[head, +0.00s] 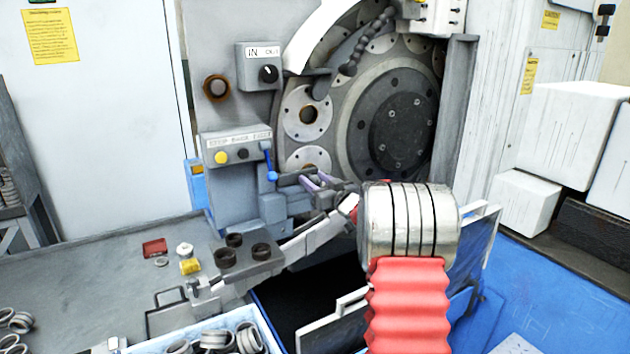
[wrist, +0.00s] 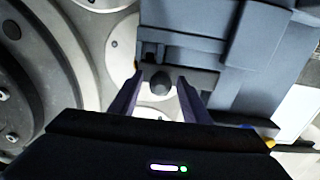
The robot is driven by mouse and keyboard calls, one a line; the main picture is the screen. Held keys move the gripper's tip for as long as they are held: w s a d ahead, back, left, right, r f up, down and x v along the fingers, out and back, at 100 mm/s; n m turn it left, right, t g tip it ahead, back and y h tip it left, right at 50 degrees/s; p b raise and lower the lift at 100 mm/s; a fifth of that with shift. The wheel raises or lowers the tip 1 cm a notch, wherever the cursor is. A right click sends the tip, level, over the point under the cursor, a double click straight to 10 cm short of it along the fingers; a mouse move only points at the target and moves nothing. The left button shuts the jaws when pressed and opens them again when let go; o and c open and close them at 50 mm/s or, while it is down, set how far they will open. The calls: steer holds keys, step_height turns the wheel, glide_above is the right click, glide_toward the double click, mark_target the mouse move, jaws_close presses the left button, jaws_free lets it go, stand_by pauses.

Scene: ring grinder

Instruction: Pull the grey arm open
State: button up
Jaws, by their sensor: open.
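My gripper (head: 318,183) is in front of the grinder's lower left housing, with its purple fingers pointing at it. In the wrist view my gripper (wrist: 161,80) is open, one finger on each side of a dark round knob (wrist: 160,86). The knob appears to sit at the end of a grey arm (wrist: 203,80) on the blue-grey housing. In the head view the grey arm (head: 290,179) shows just left of the fingertips, partly covered by them. I cannot tell whether either finger touches the knob.
A blue lever (head: 270,165) hangs beside the button box (head: 237,148), close to the gripper. The large grinding disc (head: 400,130) stands behind, to the right. A bin of rings (head: 215,340) is at the bottom. Dark cups (head: 235,240) sit on a bracket at the left.

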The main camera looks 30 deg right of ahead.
steer(key=shift+w, duration=0.2)
steer(key=shift+c, duration=0.6)
jaws_close()
steer(key=shift+d, duration=0.1)
